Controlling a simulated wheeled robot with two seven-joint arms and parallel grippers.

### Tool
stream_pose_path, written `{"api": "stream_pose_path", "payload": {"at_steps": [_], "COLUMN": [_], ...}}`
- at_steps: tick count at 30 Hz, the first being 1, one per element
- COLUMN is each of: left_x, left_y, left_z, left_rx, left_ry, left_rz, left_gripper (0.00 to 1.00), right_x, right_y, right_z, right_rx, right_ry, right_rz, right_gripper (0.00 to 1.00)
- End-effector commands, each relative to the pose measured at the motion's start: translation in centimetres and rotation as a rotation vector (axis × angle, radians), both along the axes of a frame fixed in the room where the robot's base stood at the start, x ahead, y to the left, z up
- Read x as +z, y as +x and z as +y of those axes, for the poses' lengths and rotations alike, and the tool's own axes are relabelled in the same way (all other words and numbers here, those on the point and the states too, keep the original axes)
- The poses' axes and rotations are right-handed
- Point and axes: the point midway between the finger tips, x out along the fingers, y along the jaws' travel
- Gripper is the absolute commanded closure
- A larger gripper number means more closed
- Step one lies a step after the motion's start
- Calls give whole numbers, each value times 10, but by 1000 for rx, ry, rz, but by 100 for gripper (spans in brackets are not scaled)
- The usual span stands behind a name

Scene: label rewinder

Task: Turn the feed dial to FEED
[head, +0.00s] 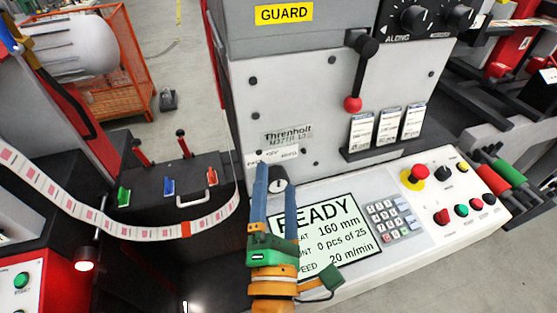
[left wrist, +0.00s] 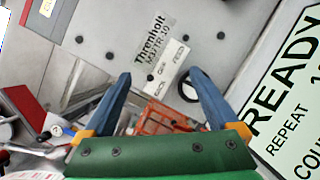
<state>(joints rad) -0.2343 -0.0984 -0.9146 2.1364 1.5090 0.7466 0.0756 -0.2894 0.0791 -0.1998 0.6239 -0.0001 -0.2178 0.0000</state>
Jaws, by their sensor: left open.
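The feed dial (head: 279,181) is a small dark round knob on the pale machine front, under a white label strip (head: 273,155). In the left wrist view the strip reads BACK, OFF and FEED (left wrist: 180,53). There the dial (left wrist: 186,90) shows as a dark ring, partly hidden behind the right-hand finger. Which mark the dial points to cannot be told. My left gripper (head: 277,176) is open, with its two blue fingers reaching up to the dial area; it also shows in the left wrist view (left wrist: 158,75). Contact with the dial cannot be told. My right gripper is not in view.
A READY screen (head: 320,235) and keypad (head: 390,217) lie right of the gripper. A red emergency button (head: 419,173) and several small buttons sit further right. A red-knobbed lever (head: 353,103) hangs above. A label web (head: 130,232) runs at left.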

Motion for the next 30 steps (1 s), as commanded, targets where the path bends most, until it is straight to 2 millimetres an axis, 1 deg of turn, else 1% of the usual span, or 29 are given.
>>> {"api": "stream_pose_path", "payload": {"at_steps": [3,5,6,10,11,12,13,18,21,25,30], "left_x": [-26,-42,-53,-82,-80,-71,-69,-64,-63,-62,-63], "left_y": [-1,-1,-1,-2,2,12,19,50,62,71,72], "left_z": [0,0,0,0,1,0,0,0,-1,-1,-1], "left_rx": [-1,-2,-1,0,2,2,3,2,1,1,1], "left_ry": [5,8,9,9,7,5,6,5,6,5,5], "left_rz": [2,1,2,-1,-3,-5,-6,-3,-3,-1,0], "left_gripper": [6,6,6,6,6,6,6,6,6,6,6], "right_x": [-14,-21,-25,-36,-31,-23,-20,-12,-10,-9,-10], "right_y": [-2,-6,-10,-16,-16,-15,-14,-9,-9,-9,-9], "right_z": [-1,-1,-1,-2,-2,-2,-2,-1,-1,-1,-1], "right_rx": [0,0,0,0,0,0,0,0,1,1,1], "right_ry": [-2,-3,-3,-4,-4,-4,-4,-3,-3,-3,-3], "right_rz": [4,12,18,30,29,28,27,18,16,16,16], "right_gripper": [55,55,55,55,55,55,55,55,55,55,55]}}
